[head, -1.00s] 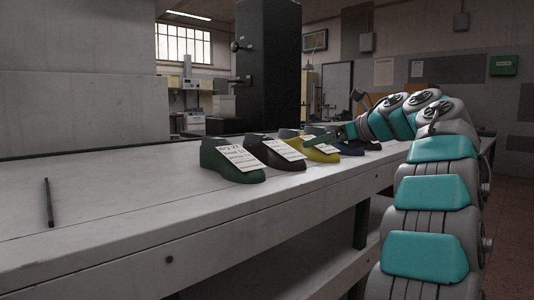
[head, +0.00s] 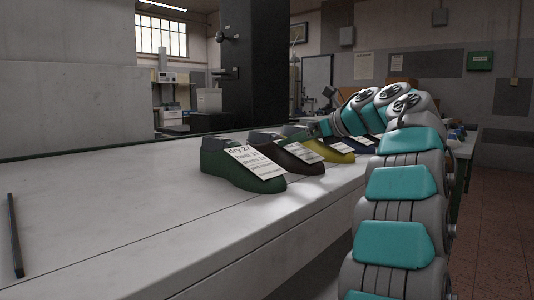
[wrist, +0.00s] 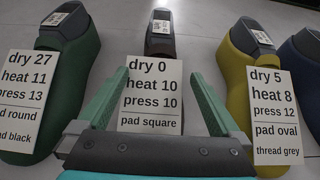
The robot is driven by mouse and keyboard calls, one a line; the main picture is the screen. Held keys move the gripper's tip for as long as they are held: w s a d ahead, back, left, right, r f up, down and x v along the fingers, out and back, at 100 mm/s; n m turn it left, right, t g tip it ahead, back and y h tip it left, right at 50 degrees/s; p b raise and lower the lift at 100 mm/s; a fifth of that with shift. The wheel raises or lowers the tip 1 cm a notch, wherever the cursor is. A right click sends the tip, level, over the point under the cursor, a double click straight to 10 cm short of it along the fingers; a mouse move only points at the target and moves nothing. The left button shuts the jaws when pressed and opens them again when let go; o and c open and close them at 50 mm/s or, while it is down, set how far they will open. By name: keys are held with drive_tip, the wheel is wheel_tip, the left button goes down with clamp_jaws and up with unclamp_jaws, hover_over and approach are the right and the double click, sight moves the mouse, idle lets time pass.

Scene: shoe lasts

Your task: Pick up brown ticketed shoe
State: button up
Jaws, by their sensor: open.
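The brown shoe (head: 312,168) stands on the long grey bench, between the green shoe and the yellow shoe. In the wrist view its dark brown back end (wrist: 160,42) shows above its white ticket (wrist: 154,95), which reads dry 0, heat 10, press 10, pad square. The ticket hides most of the shoe there. My gripper (wrist: 157,95) is open and empty, with one green finger on each side of the ticket. In the head view my arm reaches in from the right and the fingers are hard to make out behind the shoes.
The ticketed green shoe (head: 225,170) and yellow shoe (head: 338,155) stand close on either side; the green one shows left in the wrist view (wrist: 75,60). A blue shoe (wrist: 305,55) is further right. A dark rod (head: 15,235) lies on the otherwise clear left bench.

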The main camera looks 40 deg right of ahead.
drive_tip(key=x, duration=0.7)
drive_tip(key=shift+w+p, duration=0.35)
drive_tip(key=shift+p, duration=0.05)
clamp_jaws()
idle(0.5)
